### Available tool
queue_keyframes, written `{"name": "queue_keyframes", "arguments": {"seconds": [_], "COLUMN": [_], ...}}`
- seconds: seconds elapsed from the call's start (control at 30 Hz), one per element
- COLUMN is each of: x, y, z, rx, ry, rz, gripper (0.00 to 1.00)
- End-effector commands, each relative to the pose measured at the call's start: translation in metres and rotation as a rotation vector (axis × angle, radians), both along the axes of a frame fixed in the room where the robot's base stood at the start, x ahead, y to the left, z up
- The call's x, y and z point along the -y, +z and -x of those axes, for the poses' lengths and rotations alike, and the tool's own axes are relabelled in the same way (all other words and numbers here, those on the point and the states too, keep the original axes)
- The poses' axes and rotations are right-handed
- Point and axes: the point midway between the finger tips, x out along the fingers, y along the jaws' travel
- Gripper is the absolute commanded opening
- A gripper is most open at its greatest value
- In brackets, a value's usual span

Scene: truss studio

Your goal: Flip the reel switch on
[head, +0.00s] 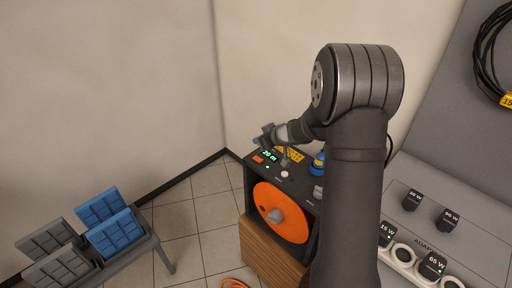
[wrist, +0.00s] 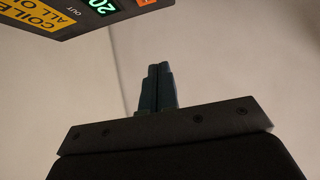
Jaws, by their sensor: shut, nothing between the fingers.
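The cable reel box (head: 248,178) stands on a wooden cabinet, with an orange reel (head: 293,214) on its front. Its dark top panel carries a green-lit display (head: 270,155) reading "20 m", a small orange piece (head: 258,159), a yellow label (head: 295,155) and a white round knob (head: 284,174). I cannot tell for sure which piece is the switch. My gripper (head: 264,138) is at the panel's back left. In the wrist view its fingers (wrist: 157,72) are shut and empty, and the panel (wrist: 70,15) shows upside down at the upper left, apart from the fingertips.
A blue bottle-like thing (head: 319,160) stands at the panel's back right. A grey board at right holds several black adapters (head: 432,266) and white round sockets (head: 403,256). A low rack (head: 150,245) with blue and grey panels stands at left. Walls lie behind.

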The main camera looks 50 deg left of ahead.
Motion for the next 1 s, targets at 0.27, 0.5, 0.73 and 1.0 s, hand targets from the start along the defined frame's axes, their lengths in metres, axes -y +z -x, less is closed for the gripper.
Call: {"name": "queue_keyframes", "arguments": {"seconds": [0.27, 0.5, 0.73, 1.0], "x": [0.03, 0.04, 0.04, 0.036], "y": [0.039, 0.051, 0.052, 0.046], "z": [0.0, 0.0, 0.0, 0.001], "rx": [0.002, 0.0, -0.001, -0.002], "ry": [-0.001, 0.0, 0.001, 0.001], "rz": [-0.001, 0.0, 0.0, 0.0], "gripper": [0.0, 0.0, 0.0, 0.0]}}
